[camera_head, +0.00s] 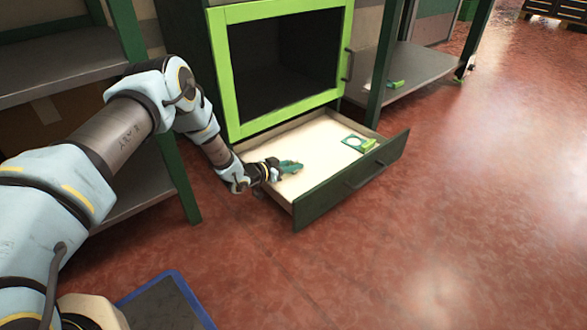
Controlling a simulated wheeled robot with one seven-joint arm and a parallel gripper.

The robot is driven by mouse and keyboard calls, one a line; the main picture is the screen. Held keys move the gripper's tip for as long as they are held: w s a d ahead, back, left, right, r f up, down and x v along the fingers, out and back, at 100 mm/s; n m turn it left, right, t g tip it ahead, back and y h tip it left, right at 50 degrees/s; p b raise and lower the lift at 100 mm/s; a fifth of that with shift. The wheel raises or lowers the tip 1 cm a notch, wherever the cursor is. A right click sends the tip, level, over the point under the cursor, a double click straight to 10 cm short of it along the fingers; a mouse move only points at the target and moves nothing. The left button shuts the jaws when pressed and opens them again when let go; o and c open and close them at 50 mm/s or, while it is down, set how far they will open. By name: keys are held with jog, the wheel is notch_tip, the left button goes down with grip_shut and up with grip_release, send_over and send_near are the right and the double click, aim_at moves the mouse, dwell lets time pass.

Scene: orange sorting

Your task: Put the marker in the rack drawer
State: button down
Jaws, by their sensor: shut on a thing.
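The rack drawer (335,190) is pulled open below a bright green-framed opening, showing a pale inside and a dark green front with a handle. My gripper (280,169) reaches in from the left, over the drawer's left part. It is shut on a small teal-green thing, which I take to be the marker (291,167). The marker is over the pale drawer bottom; I cannot tell whether it touches it. The fingertips are small and partly hidden by the marker.
A green and white item (360,143) lies in the drawer's far right corner. Grey shelves (60,65) with dark green posts stand at the left. A small green thing (396,84) lies on the low shelf at the right. The red floor (450,220) in front is clear.

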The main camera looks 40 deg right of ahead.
jog(key=shift+f, duration=0.15)
jog(key=c, duration=0.7)
grip_release()
jog(key=shift+r, duration=0.25)
jog(key=p+v, duration=0.5)
jog(key=v, duration=0.6)
jog(key=shift+r, duration=0.1)
jog(key=shift+a, duration=0.45)
